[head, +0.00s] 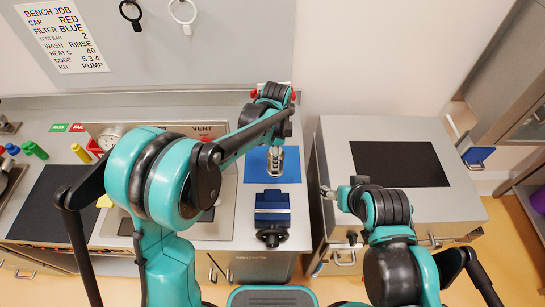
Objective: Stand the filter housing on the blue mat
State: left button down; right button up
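The blue mat (290,173) lies on the grey bench at the middle of the head view. A small silver and dark shape (275,158) shows over it, below my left wrist. I cannot tell how much of this shape is the filter housing and how much is my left gripper. My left forearm hides the space above it, so whether the fingers are open or shut does not show. My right gripper (331,193) is small in view, beside the left edge of the right-hand cabinet, away from the mat. Its finger state is unclear.
A blue block-like fixture (272,207) with a black knob (272,237) stands in front of the mat. A sink tray lies left of it, partly behind my arm. A black mat (400,163) on the right cabinet is bare. Coloured bottles (35,150) stand far left.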

pick_arm(q)
jog(key=shift+w+a+f+b, duration=0.15)
jog(key=shift+w+f+b, duration=0.1)
jog(key=shift+w+f, duration=0.8)
jog(key=shift+w+a+f+b, duration=0.2)
jog(key=shift+w+f, duration=0.55)
jog(key=shift+f, duration=0.65)
jog(key=shift+w+a+f+b, duration=0.1)
jog(key=shift+w+f+b, duration=0.2)
jog(key=shift+w+f, duration=0.75)
jog(key=shift+s+f, duration=0.1)
jog(key=shift+s, duration=0.1)
jog(key=shift+f, duration=0.2)
jog(key=c, duration=0.6)
grip_release()
jog(key=shift+c, duration=0.2)
